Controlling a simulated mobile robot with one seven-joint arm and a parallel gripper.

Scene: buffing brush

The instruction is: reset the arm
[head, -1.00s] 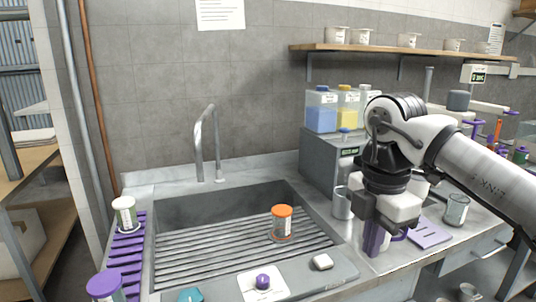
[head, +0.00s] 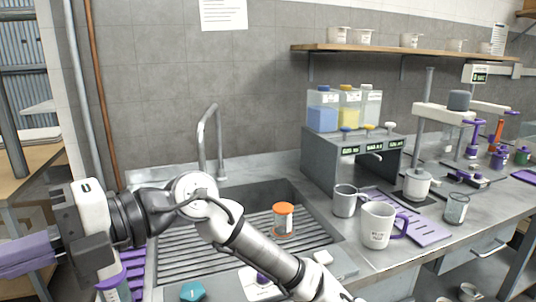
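My arm (head: 205,200) reaches across the front of the sink to the left side of the head view. My gripper (head: 25,255) is at the far left edge, with its purple fingers pointing left, away from the counter things. Its fingers overlap in this view, so I cannot tell whether they are open or shut. I see nothing held between them, though the tips are close to the picture's edge. The arm and gripper hide part of the sink's left side and most of the purple rack (head: 134,268) there.
An orange-lidded jar (head: 283,220) stands in the sink (head: 180,262). A white mug with a purple handle (head: 377,226) and a metal cup (head: 345,201) stand on the right counter, near a purple slotted mat (head: 428,232). A tap (head: 203,140) rises behind the sink.

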